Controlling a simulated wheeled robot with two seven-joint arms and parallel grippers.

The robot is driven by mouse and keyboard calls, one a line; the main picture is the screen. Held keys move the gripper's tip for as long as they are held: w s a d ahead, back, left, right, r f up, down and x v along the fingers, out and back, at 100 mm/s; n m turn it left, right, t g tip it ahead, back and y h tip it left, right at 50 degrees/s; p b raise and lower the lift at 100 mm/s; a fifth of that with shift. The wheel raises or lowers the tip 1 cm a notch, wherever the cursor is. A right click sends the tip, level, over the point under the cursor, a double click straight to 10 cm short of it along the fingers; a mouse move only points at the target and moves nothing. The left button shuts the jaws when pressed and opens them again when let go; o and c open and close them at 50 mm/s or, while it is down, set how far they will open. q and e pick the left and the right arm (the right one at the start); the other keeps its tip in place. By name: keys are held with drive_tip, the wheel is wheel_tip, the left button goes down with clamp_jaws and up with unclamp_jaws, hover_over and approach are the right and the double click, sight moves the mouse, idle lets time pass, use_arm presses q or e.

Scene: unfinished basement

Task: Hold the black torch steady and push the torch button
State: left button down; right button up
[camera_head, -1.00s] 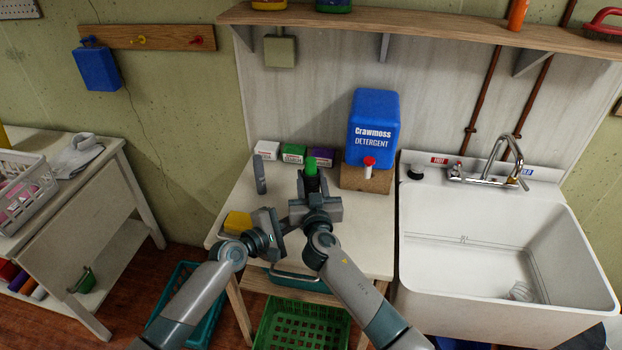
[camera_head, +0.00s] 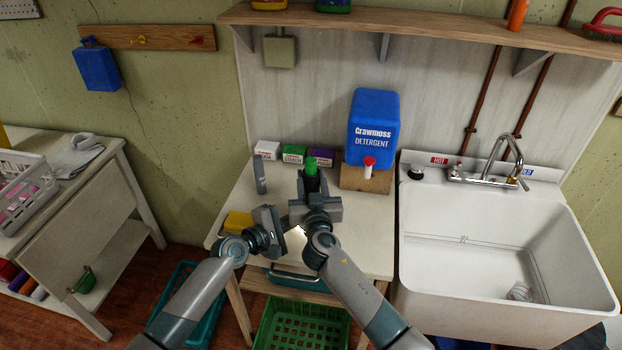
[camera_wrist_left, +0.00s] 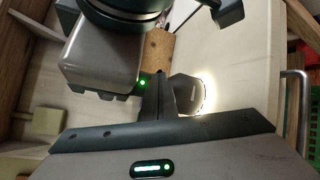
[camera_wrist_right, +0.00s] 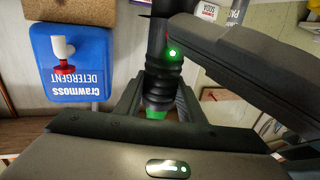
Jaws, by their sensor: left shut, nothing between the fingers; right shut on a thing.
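The black torch (camera_wrist_right: 160,85) has a ribbed body and a green end. In the head view its green end (camera_head: 311,165) points up. My right gripper (camera_head: 314,200) is shut on the torch and holds it roughly upright over the table. A bright glow shows below the right gripper and beside a dark rounded part (camera_wrist_left: 187,92) in the left wrist view, so the torch appears lit. My left gripper (camera_head: 277,226) is shut and empty, just left of and below the right one. Contact between it and the torch cannot be made out, and the button is not clearly seen.
The white table (camera_head: 375,240) holds a blue detergent container (camera_head: 374,125), several small boxes (camera_head: 293,154), a grey upright object (camera_head: 260,174) and a yellow item (camera_head: 238,222). A sink (camera_head: 500,240) stands at right. Green (camera_head: 300,325) and teal baskets are below.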

use_arm(q)
drive_tip(key=shift+s, duration=0.45)
idle(0.6)
drive_tip(key=s+a, duration=0.1)
drive_tip(key=s, duration=0.5)
idle(0.4)
use_arm(e)
drive_tip(key=o, duration=1.3)
drive_tip(key=shift+o, duration=0.2)
drive_tip(key=shift+s, duration=0.1)
